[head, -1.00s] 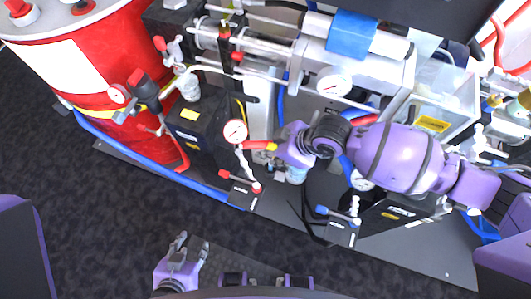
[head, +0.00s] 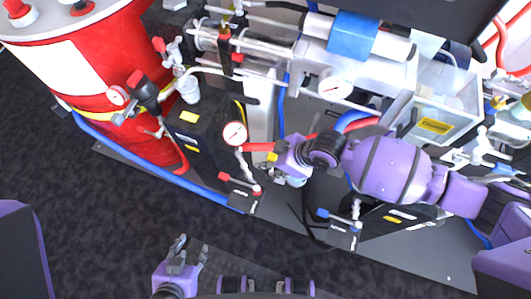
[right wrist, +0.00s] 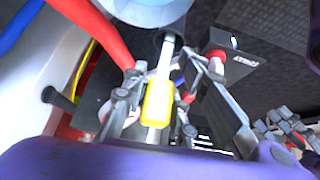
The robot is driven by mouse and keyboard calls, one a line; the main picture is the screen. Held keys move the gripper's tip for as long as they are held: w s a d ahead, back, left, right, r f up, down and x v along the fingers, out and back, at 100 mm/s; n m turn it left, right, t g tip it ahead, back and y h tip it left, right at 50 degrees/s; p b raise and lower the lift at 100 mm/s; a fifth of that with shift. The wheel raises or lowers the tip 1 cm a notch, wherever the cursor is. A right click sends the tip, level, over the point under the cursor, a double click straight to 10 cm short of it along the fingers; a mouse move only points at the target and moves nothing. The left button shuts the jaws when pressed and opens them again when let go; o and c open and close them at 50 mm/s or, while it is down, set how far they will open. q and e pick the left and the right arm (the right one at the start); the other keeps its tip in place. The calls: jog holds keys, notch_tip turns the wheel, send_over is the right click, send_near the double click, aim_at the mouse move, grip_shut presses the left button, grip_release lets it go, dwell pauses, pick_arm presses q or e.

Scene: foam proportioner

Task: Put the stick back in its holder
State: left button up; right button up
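The stick shows in the right wrist view as a pale rod with a yellow block (right wrist: 158,99). Its far end meets a dark round ring (right wrist: 172,40), which looks like the holder; how deep it sits I cannot tell. My right gripper (right wrist: 168,85) has its fingers on both sides of the stick, with gaps visible beside the yellow block. In the head view only a bit of yellow (head: 272,157) shows at the right gripper's tip, and the gripper hides the rest. My left gripper (head: 191,247) is open and empty at the bottom of the head view.
A red tank (head: 95,80) stands at the upper left. A pressure gauge (head: 235,133), a red hose and a black box (head: 203,130) are close to the right gripper. Blue pipes run along the base plate's edge. The dark floor (head: 90,210) at lower left is clear.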

jog(key=shift+o, duration=0.5)
jog(key=shift+r, duration=0.3)
jog(key=p+v, duration=0.1)
jog(key=v, duration=1.1)
jog(key=s+a+f+m+t+y, duration=0.2)
jog(key=s+a+f+m+t, duration=0.1)
jog(key=s+a+f+m, duration=0.15)
jog(key=s+d+f+m+t+h, duration=0.1)
jog(key=s+d+f+m+h, duration=0.3)
jog(key=s+d, duration=0.5)
jog(key=s+d+f+m+t+h, duration=0.1)
jog(key=s+d+f+m+h, duration=0.3)
jog(key=s+d, duration=0.6)
jog(key=shift+f+m, duration=0.6)
jog(key=shift+m, duration=0.35)
